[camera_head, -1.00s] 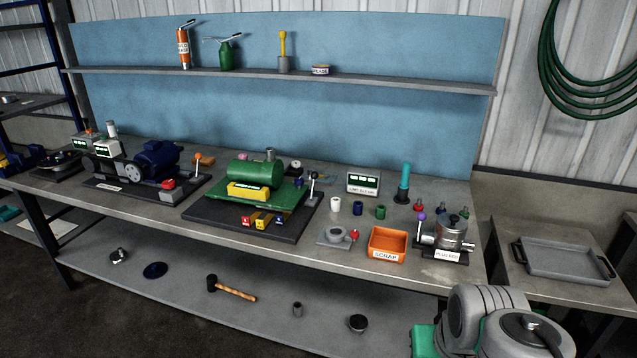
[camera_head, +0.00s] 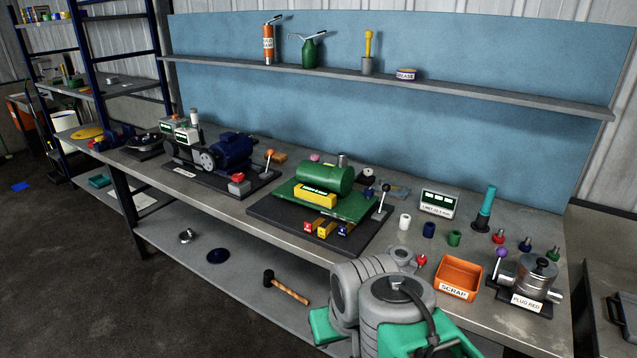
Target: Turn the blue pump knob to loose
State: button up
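The blue pump (camera_head: 230,150), a dark blue motor-like machine with a grey wheel, stands on a black base at the left part of the bench. A red knob (camera_head: 238,177) sits on a grey block at the base's front right corner. An orange ball-topped lever (camera_head: 270,154) stands just behind it. I cannot tell which of these is the knob meant, nor read its setting. My grey and green arm shows at the bottom, right of centre, well away from the pump. My gripper's fingers are not in view.
Right of the pump is a green tank machine (camera_head: 325,181) with a black-knobbed lever (camera_head: 384,198). Further right are an orange scrap bin (camera_head: 459,275) and a metal pot unit (camera_head: 536,274). A shelf (camera_head: 380,77) runs behind. Floor (camera_head: 60,270) is open at the left.

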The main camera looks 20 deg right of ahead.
aim_at(369, 192)
jog(key=u, duration=0.2)
jog(key=i, duration=0.85)
jog(key=z, duration=0.65)
jog(key=i, duration=0.55)
jog(key=z, duration=0.6)
